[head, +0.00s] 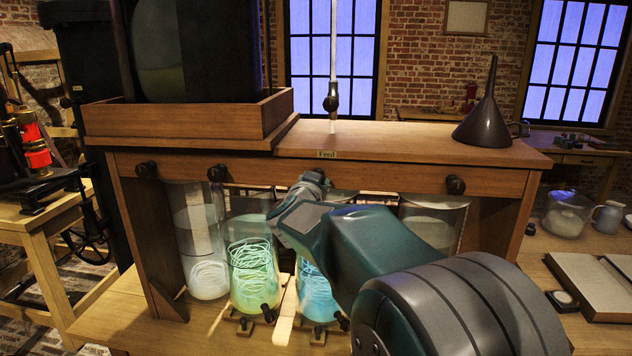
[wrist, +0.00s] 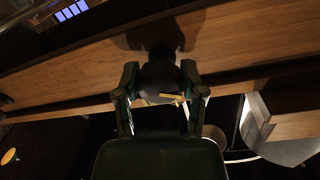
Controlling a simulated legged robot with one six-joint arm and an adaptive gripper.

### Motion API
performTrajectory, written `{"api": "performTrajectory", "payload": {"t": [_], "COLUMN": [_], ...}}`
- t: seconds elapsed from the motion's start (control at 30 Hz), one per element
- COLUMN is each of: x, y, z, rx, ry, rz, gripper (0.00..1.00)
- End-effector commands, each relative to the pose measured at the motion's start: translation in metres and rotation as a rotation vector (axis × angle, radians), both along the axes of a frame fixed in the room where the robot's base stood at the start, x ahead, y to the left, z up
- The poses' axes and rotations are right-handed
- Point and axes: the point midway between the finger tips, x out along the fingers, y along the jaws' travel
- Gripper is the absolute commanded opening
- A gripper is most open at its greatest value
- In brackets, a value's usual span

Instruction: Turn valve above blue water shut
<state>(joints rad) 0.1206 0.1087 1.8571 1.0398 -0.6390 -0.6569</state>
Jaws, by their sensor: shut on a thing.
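A glass jar of blue water (head: 316,292) with pale strands stands under the wooden bench, partly hidden behind my arm. My gripper (head: 309,185) is at the bench's front rail above this jar. In the wrist view, the two fingers of my gripper (wrist: 159,82) are on either side of a dark valve knob (wrist: 160,72), shut on it. A small yellow piece shows between the fingers. In the head view my gripper mostly covers this valve, and its exact turn angle cannot be told.
Other dark valve knobs sit on the rail at left (head: 146,169), beside it (head: 217,173), and at right (head: 455,185). A green jar (head: 252,275) stands left of the blue one. A black funnel (head: 486,115) and a glass tube (head: 333,60) are on the bench top.

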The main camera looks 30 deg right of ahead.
Motion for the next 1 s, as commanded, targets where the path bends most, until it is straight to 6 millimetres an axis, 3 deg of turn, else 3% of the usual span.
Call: {"api": "performTrajectory", "payload": {"t": [1.0], "x": [-0.0001], "y": [0.0], "z": [-0.0004], "rx": [0.777], "ry": [-0.522], "rz": [-0.002], "gripper": [0.05]}}
